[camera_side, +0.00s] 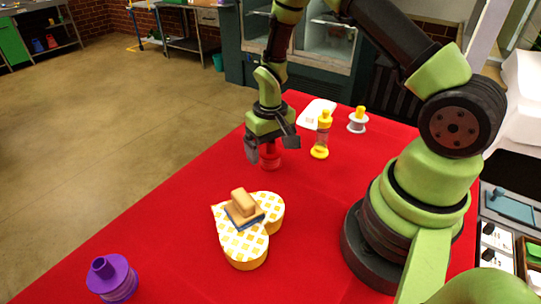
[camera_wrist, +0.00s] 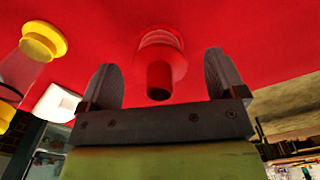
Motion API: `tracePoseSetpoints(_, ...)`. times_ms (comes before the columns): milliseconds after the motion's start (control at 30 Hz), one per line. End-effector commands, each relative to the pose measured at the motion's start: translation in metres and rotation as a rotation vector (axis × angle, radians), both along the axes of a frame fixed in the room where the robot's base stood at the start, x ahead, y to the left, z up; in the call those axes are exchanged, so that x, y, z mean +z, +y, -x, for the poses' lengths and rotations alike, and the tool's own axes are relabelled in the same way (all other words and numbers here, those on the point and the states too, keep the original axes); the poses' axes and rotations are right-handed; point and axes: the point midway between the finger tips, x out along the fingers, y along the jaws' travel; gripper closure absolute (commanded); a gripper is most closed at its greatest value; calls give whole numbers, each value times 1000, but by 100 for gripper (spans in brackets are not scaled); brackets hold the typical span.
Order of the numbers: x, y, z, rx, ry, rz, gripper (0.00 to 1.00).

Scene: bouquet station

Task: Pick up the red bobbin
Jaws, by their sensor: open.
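The red bobbin (camera_side: 270,160) stands on the red table below my gripper (camera_side: 271,148). In the wrist view the bobbin (camera_wrist: 160,62) lies between the two fingers of my gripper (camera_wrist: 163,82), with its narrow post toward the palm and its flange beyond. My gripper is open, and there is a gap on each side of the bobbin. Red on red makes the bobbin's lower edge hard to make out in the side view.
A heart-shaped box (camera_side: 240,246) with a wooden-handled stamp (camera_side: 243,207) is nearer. A purple bobbin (camera_side: 112,278) stands front left.

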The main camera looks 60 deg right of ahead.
Motion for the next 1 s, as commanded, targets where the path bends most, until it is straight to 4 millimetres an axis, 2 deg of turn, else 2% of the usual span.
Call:
tracePoseSetpoints(133,-17,0,0,0,0,-2,11)
tracePoseSetpoints(400,-19,0,0,-1,-3,-2,11)
tracePoseSetpoints(633,-19,0,0,-1,-3,-2,62)
tracePoseSetpoints(1000,-14,0,-1,0,-4,-2,63)
